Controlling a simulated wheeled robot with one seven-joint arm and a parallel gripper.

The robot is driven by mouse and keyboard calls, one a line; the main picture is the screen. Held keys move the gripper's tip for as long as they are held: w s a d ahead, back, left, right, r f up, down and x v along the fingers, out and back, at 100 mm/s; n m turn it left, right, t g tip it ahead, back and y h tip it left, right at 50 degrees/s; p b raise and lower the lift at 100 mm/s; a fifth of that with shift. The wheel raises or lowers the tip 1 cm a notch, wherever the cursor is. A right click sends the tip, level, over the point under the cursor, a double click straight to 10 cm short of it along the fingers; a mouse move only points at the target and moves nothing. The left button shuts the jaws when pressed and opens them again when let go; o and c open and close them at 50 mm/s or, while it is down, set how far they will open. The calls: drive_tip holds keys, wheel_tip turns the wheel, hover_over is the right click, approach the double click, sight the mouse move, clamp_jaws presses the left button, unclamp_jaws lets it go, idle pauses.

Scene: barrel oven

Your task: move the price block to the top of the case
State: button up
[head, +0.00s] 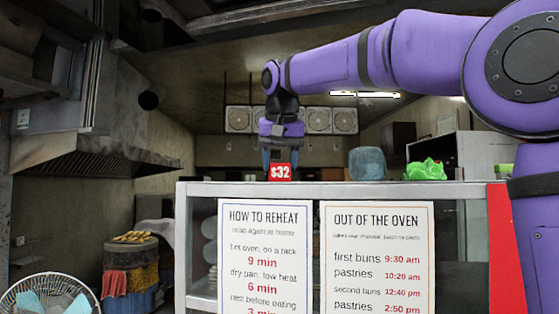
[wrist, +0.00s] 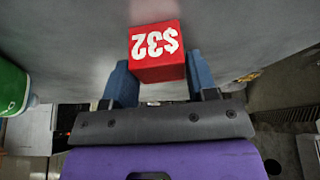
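The price block (head: 280,172) is a small red cube with a white "$32" on its face. In the head view it is at the top edge of the glass-fronted case (head: 350,188); I cannot tell whether it rests there or is held just above. My gripper (head: 281,150) points down at it from above and behind. In the wrist view the block (wrist: 155,50) sits between the two blue fingers (wrist: 160,85), which close against its sides. The "$32" appears upside down there.
A grey-blue round item (head: 367,164) and a crumpled green item (head: 426,170) stand on the case top to the right. Two paper signs (head: 264,255) hang on the case front. A fan (head: 45,296) and a stool-like stand with food (head: 133,250) are at the left.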

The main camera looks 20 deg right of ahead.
drive_tip(key=o, duration=0.3)
drive_tip(key=shift+r, duration=0.15)
drive_tip(key=v, duration=1.2)
